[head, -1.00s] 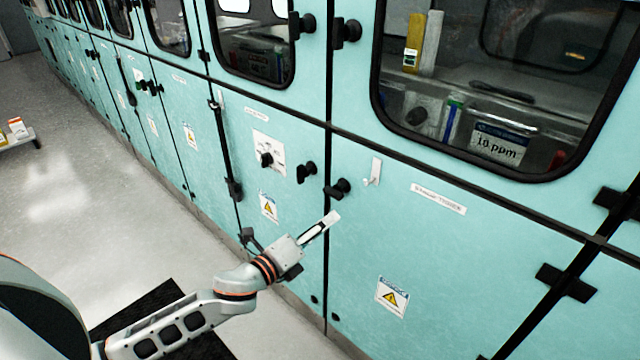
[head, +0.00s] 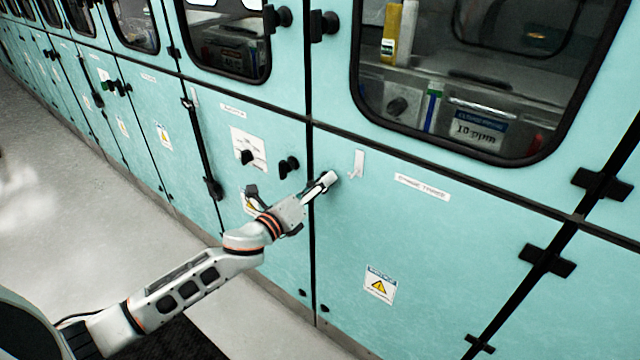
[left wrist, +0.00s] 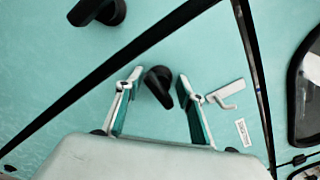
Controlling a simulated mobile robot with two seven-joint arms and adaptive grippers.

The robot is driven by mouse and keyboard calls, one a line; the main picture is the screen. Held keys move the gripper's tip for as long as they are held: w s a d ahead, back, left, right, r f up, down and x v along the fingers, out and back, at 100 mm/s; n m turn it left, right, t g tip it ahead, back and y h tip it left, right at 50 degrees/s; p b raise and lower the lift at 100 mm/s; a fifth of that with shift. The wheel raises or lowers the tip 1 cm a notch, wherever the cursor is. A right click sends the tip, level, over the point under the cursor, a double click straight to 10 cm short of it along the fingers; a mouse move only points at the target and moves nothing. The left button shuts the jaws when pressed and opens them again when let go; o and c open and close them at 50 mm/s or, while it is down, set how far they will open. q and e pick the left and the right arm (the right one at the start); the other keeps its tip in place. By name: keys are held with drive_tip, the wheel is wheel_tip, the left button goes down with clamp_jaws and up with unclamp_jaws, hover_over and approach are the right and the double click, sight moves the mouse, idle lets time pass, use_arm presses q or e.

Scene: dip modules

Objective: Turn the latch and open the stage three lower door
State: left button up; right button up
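The stage three lower door (head: 450,250) is the turquoise panel right of the black seam, labelled in the head view, and it is closed. Its black latch (left wrist: 158,86) shows in the left wrist view, between the fingers of my left gripper (left wrist: 160,76). The fingers are open, one on each side of the latch, with small gaps. In the head view my left gripper (head: 290,187) is in front of the seam and hides the latch. A white hook-shaped handle (head: 356,164) sits just right of it. My right gripper is not in view.
Another black latch (head: 288,166) is on the neighbouring door, left of the seam. A windowed upper door (head: 345,60) is above, with black hinges (head: 547,261) at the right. The floor (head: 60,220) at the left is clear.

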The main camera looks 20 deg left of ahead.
use_arm(q)
drive_tip(key=shift+w, duration=0.1)
clamp_jaws()
idle(0.3)
